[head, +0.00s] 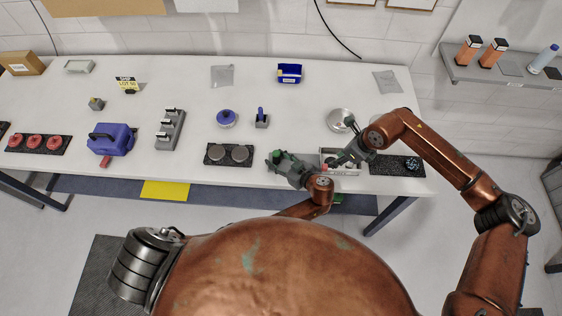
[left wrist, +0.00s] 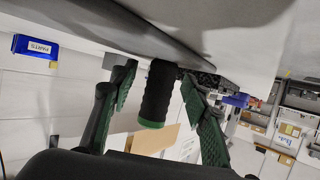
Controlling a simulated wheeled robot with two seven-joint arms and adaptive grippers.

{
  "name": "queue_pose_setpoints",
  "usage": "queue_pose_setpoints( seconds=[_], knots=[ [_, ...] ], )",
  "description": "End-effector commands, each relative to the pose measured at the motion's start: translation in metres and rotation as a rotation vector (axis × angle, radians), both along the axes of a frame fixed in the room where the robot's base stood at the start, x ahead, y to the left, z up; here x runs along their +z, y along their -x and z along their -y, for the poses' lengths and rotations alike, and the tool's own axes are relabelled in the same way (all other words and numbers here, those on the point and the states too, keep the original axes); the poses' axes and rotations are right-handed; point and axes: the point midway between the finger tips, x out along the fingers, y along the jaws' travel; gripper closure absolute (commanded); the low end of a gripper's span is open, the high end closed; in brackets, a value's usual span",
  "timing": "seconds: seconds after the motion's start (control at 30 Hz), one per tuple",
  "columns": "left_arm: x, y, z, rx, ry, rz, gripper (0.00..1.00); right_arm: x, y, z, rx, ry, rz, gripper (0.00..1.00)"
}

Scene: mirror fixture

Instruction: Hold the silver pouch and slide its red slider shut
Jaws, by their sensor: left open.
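A pale silver piece (head: 347,170), perhaps the pouch, lies near the table's front edge at the right. A small red spot (head: 325,167), perhaps the slider, shows at its left end; details are too small to tell. My left gripper (head: 279,160) is just left of it, apart from it. In the left wrist view its green-padded fingers (left wrist: 158,85) are open, with a black ribbed cylinder with a green rim between or beyond them; I cannot tell whether they touch it. My right gripper (head: 345,152) is over the silver piece and partly hides it; its jaws are unclear.
A black mat with a dark blue item (head: 411,163) lies to the right. A black block with two grey discs (head: 228,154) lies to the left. A round metal dish (head: 340,118) stands behind the right gripper. Grey flat bags (head: 222,75) (head: 387,81) lie farther back.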

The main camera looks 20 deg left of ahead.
Motion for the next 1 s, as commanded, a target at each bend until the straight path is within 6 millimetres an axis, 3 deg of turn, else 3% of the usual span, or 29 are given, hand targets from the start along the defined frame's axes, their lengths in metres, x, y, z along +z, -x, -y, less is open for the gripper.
queue_pose_setpoints(
  seconds=[0.27,0.87,1.0],
  knots=[
    [-0.0004,-0.0007,-0.0011,0.0,0.0,0.0,0.58,0.0,0.0,0.0001,0.0,0.0,0.0,0.71],
    [-0.0005,-0.0005,-0.0009,0.0,0.0,0.0,0.99,0.0,0.0,0.0001,0.0,0.0,0.0,0.71],
    [-0.0005,-0.0005,-0.0009,0.0,0.0,0.0,1.0,0.0,0.0,0.0001,0.0,0.0,0.0,0.71]
  ],
)
